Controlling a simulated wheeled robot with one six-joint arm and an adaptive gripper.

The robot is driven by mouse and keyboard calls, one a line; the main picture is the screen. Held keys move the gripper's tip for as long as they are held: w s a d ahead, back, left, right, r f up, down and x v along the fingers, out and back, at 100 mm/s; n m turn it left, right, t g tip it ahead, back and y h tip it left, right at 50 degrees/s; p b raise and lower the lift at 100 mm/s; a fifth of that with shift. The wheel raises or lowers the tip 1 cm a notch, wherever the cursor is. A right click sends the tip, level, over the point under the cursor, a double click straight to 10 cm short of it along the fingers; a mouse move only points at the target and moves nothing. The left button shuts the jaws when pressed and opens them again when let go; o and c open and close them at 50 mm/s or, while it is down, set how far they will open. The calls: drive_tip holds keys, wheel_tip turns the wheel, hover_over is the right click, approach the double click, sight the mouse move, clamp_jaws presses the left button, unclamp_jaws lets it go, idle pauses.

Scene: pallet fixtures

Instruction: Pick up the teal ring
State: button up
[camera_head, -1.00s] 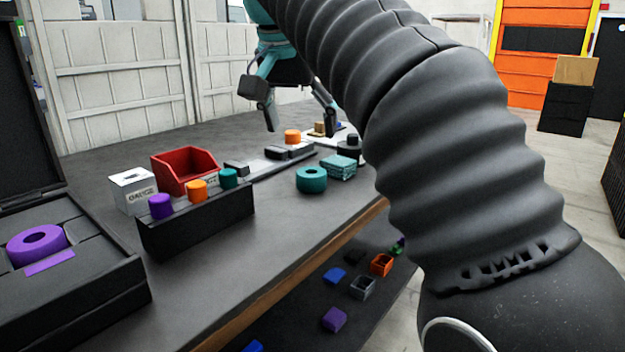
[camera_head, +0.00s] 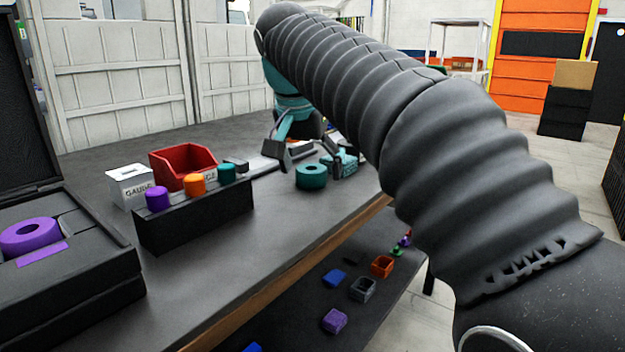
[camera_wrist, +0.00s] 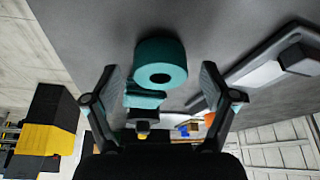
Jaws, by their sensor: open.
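The teal ring (camera_head: 311,178) lies flat on the dark tabletop (camera_head: 285,215), right of the block with coloured pegs. In the wrist view the teal ring (camera_wrist: 160,62) shows its dark centre hole and sits between and just beyond the two fingertips. My gripper (camera_head: 306,158) is open and empty at the ring, one finger to each side of it in the head view. The wrist view shows my gripper's fingers (camera_wrist: 160,78) spread wide, apart from the ring. Whether the tips reach down to the ring's height I cannot tell.
A teal block (camera_head: 349,163) lies close right of the ring. A grey fixture rail (camera_head: 265,165) runs behind it. A black block (camera_head: 198,222) holds purple, orange and teal pegs, near a red bin (camera_head: 185,166) and white box (camera_head: 128,187). An open case holds a purple ring (camera_head: 30,236).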

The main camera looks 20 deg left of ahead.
drive_tip(key=c, duration=1.4)
drive_tip(key=shift+r, duration=0.1)
